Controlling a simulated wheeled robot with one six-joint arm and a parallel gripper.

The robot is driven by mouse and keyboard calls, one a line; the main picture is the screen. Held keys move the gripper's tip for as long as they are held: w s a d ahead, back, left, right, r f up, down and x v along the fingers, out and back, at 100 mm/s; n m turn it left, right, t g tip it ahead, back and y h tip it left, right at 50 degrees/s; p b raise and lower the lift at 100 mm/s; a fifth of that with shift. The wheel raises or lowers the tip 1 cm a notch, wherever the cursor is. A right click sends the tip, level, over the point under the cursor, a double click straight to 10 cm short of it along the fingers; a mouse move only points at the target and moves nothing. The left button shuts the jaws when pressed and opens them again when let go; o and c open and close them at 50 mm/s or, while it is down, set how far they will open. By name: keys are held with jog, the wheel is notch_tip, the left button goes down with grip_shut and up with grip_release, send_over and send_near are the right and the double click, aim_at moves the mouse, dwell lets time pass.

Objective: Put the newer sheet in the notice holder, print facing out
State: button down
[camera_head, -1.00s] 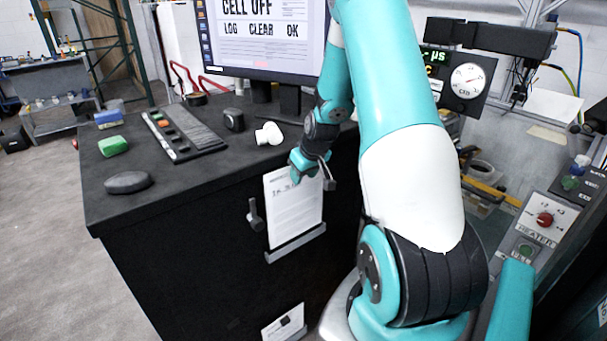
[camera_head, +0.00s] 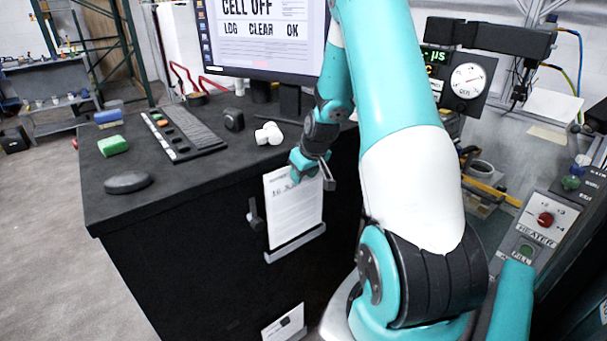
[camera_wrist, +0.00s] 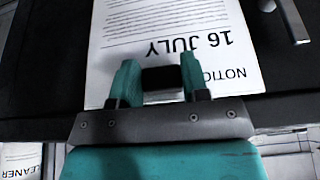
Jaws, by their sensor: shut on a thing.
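A white sheet (camera_head: 293,212) with printed lines and a large date stands upright against the dark front of the desk, print facing out. In the wrist view the sheet (camera_wrist: 165,40) reads "NOTICE" and "16 JULY", upside down there. The notice holder (camera_head: 294,244) shows as a grey ledge at the sheet's lower edge; I cannot tell whether the sheet sits inside it.
A dark handle (camera_head: 255,214) sticks out left of the sheet. Another sheet (camera_head: 284,324) is low on the desk front. A paper marked "CLEANER" (camera_wrist: 20,160) shows in the wrist view.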

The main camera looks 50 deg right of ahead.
aim_at(303, 186)
jog(key=shift+f+b, duration=1.7)
jog(key=shift+f, duration=0.4)
jog(key=c, duration=0.5)
grip_release()
jog(key=shift+r, duration=0.1)
jog(key=b+v, duration=0.2)
jog(key=v, duration=1.5)
jog(key=shift+s+r+b, duration=0.15)
jog(key=shift+b, duration=0.15)
jog(key=w+a+r+n+y, duration=0.1)
jog(key=a+n+y, duration=0.3)
jog(key=a, duration=1.8)
jog(key=s+a+n+g, duration=0.1)
jog(key=s+a+n, duration=0.1)
jog(key=s+a, duration=0.3)
jog(key=s+a+n+g+y, duration=0.1)
jog(key=s+a+n+g, duration=0.1)
jog(key=s+a, duration=0.2)
jog(key=s+a+n+g, duration=0.1)
jog(key=s+a, duration=0.4)
jog(key=a, duration=0.4)
jog(key=shift+s+f+n, duration=0.1)
jog(key=shift+s+n, duration=0.25)
jog(key=shift+n, duration=0.05)
